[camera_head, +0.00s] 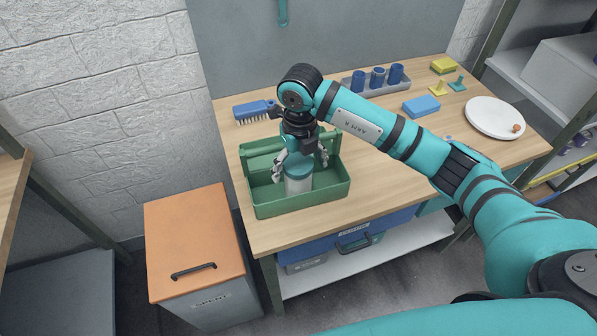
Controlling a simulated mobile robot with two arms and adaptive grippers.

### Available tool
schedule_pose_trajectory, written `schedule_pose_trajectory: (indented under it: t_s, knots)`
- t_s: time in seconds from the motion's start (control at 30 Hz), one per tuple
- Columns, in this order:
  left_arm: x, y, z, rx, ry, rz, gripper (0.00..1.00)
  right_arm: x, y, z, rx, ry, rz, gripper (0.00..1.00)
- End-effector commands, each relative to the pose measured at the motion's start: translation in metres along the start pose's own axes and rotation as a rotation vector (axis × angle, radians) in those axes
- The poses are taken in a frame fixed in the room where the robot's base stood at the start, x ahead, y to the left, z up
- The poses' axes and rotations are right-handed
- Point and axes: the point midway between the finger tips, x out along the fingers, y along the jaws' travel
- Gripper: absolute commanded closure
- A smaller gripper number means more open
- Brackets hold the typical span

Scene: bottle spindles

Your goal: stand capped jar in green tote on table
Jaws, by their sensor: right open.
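The green tote (331,193) sits at the front left of the wooden table (379,186). The capped jar (299,184), with a clear body and a teal lid, stands upright inside the tote. My right gripper (300,173) comes down from above, its fingers spread on either side of the jar's lid. The gripper is open, and whether a finger touches the jar cannot be told. The jar's base is hidden by the tote's front wall. My left gripper is not in view.
A blue brush (253,110) lies behind the tote. A rack with blue cups (377,77), a blue block (421,106), a yellow sponge (443,65) and a white plate (494,118) stand further back and right. An orange-lidded bin (194,240) is left of the table.

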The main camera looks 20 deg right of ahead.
Motion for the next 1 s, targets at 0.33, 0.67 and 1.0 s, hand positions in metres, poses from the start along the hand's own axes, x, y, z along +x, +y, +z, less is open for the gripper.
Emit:
schedule_pose_trajectory:
  t_s: [0.33,0.67,1.0]
  knots:
    - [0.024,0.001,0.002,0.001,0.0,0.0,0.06,-0.071,0.0,0.001,0.0,-0.005,0.0,0.08]
    - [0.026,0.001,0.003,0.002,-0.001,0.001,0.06,-0.095,0.0,0.0,0.001,0.0,0.0,0.08]
    - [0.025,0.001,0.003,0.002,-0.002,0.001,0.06,-0.095,0.0,0.0,0.002,0.0,0.0,0.08]
